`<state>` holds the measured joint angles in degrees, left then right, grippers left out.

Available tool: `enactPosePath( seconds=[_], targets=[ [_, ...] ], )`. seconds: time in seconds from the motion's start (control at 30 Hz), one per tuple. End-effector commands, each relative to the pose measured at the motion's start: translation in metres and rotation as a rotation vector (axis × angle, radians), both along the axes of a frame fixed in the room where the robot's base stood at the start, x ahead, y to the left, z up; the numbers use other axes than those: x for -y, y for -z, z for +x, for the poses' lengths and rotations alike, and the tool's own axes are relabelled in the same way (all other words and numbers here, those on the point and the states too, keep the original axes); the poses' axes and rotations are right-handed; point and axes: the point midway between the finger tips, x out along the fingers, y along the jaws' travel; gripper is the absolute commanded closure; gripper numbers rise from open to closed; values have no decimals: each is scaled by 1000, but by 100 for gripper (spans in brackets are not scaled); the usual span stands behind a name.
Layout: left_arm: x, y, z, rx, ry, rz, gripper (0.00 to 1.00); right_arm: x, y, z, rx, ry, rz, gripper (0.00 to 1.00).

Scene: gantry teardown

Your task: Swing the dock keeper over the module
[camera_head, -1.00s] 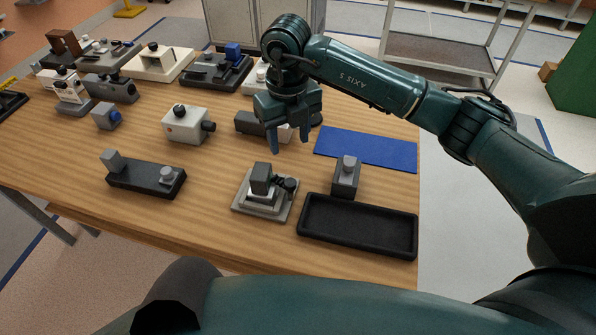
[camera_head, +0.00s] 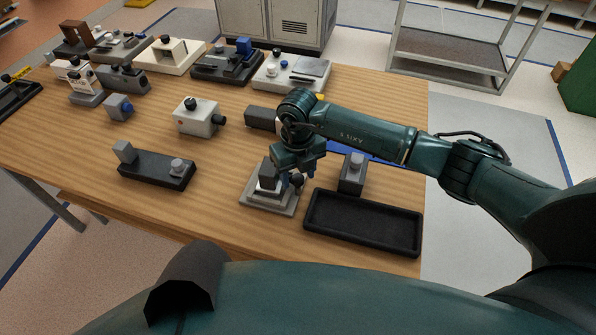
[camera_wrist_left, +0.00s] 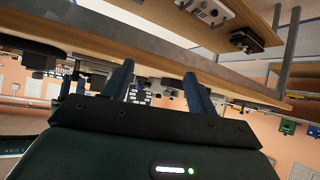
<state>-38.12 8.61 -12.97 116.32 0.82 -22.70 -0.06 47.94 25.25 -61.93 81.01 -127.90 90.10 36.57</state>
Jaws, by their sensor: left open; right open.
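A light grey stepped fixture (camera_head: 262,202), which I take for the dock, stands near the table's front edge. A dark grey block (camera_head: 267,178), probably the module, sits upright on it. A small black knobbed part (camera_head: 297,181) at the block's right side may be the keeper; its swing position cannot be made out. My right gripper (camera_head: 287,172) is open, just above and behind the block, and partly hides it; whether it touches is unclear. My left gripper (camera_wrist_left: 158,88) shows in the left wrist view, its fingers apart and empty, away from the tabletop.
A black base with a grey post (camera_head: 157,170) stands left. A white box (camera_head: 198,118) and several fixtures fill the back. The front-left tabletop is clear.

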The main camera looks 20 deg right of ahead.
Motion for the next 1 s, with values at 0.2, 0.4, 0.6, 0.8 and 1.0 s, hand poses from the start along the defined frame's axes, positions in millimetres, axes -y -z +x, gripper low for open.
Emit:
enactPosePath(
  seconds=[0.2, 0.4, 0.6, 0.8, 1.0],
  targets=[
    [0, 0, 1, 1, -1, -1, 42, 0, 0, 0, 0, -1, 0, 56],
    [1, 0, 1, 2, 2, -2, 42, 0, 0, 0, 0, -1, 1, 72],
    [2, -1, 1, 2, 4, -4, 42, 0, -1, 0, 0, 0, 1, 89],
    [2, 5, 1, 4, 6, -2, 42, 0, 1, 1, 2, -31, 0, 96],
    [7, 8, 3, 28, 27, -7, 42, 0, 1, 1, 2, -162, 0, 96]
  ],
)
